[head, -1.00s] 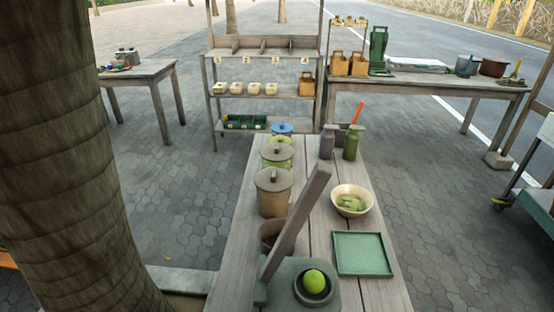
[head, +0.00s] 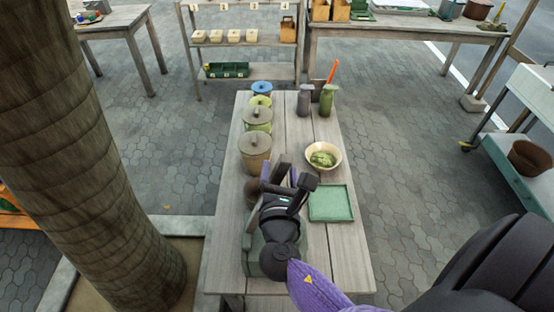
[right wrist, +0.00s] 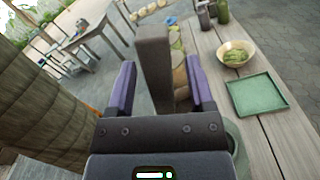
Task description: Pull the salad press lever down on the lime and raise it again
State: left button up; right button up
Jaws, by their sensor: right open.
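The salad press has a green base (head: 253,258), mostly covered by my right arm in the head view. Its grey-brown lever (right wrist: 154,65) stands raised between the purple fingers of my right gripper (right wrist: 160,76) in the right wrist view. The fingers are open, with a visible gap on each side of the lever. In the head view my right gripper (head: 284,176) is above the press and hides most of the lever. The lime is hidden behind my arm. My left gripper is not in view.
On the table (head: 345,250), a green tray (head: 331,203) and a bowl of greens (head: 323,156) stand right of the press. Lidded pots (head: 255,150) line the left edge beyond it. Dark and green bottles (head: 304,100) stand at the far end. A tree trunk (head: 90,170) rises at left.

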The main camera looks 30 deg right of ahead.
jog(key=shift+x, duration=1.15)
grip_shut()
dwell(0.5)
